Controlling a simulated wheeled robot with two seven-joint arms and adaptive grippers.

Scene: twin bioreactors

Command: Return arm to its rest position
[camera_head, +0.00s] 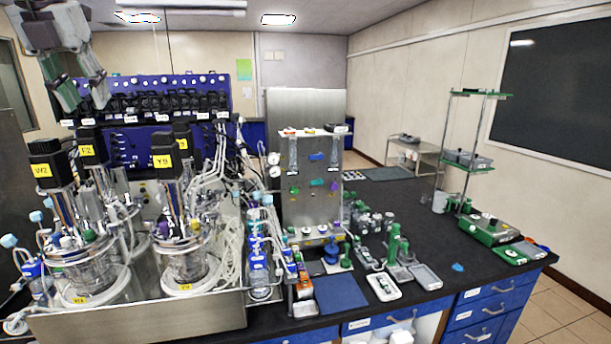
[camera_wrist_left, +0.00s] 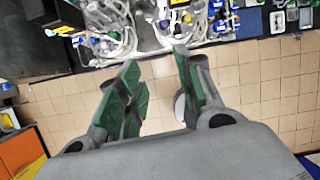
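My left gripper (camera_head: 80,92) is raised at the upper left of the head view, above and in front of the bioreactors. Its green-padded fingers are apart with nothing between them. The left wrist view also shows this gripper (camera_wrist_left: 160,85) open and empty, with the tiled floor below it. My right gripper is in neither view.
The twin bioreactors (camera_head: 190,262) with black motor tops stand in a steel tray (camera_head: 150,325) on the left of the black bench (camera_head: 420,235). A steel panel unit (camera_head: 308,205) stands mid-bench. Green instruments (camera_head: 490,229) sit at the right. Floor tiles (camera_wrist_left: 265,85) lie clear below the gripper.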

